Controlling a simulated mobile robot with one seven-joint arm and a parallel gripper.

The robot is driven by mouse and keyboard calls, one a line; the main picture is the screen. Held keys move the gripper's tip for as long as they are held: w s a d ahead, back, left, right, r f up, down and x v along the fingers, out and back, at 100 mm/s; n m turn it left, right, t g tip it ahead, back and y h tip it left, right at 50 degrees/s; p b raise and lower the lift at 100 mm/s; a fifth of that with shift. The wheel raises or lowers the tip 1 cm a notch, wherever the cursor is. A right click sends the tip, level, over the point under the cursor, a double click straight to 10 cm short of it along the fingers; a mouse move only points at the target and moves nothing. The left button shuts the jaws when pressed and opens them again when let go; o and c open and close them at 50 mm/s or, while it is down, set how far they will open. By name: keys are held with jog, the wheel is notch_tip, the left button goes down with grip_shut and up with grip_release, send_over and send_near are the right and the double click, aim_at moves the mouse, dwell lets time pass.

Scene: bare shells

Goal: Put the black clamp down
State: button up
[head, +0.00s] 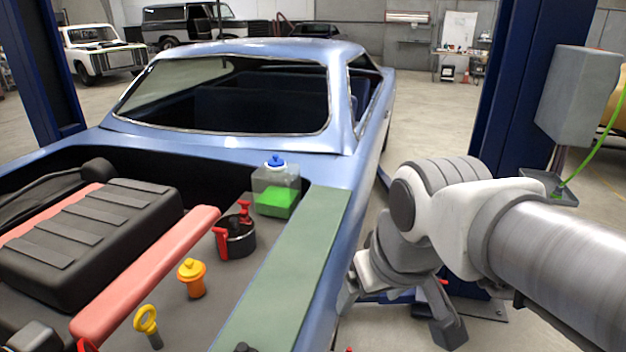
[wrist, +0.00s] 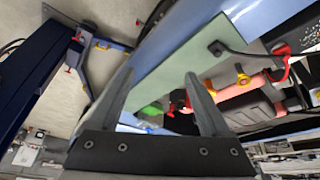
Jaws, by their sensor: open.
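My gripper (wrist: 159,73) is open in the wrist view, its two grey fingers apart with nothing seen between them. Beyond the fingers lies the green mat (wrist: 175,62) on the car's fender; the mat also shows in the head view (head: 290,262). A dark piece with a thin bar (wrist: 219,48) lies at one end of the mat, apart from the fingers. It may be the black clamp, but I cannot tell for sure. In the head view a small dark piece (head: 243,348) is cut off by the bottom edge. My fingers are not clear in the head view.
The blue car (head: 340,160) has an open engine bay with a green-liquid reservoir (head: 276,190), a black-and-red cap (head: 236,238), an orange cap (head: 191,278) and a yellow dipstick ring (head: 146,320). A blue lift post (head: 520,110) stands right of the car. The mat's middle is clear.

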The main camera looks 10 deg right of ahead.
jog(key=s+d+m, duration=0.1)
jog(key=s+d+m+t, duration=0.1)
jog(key=s, duration=0.1)
jog(key=shift+s+d+h, duration=0.25)
jog(key=shift+d+h, duration=0.05)
jog(key=shift+r, duration=0.1)
jog(key=c, duration=0.5)
jog(key=shift+a, duration=0.2)
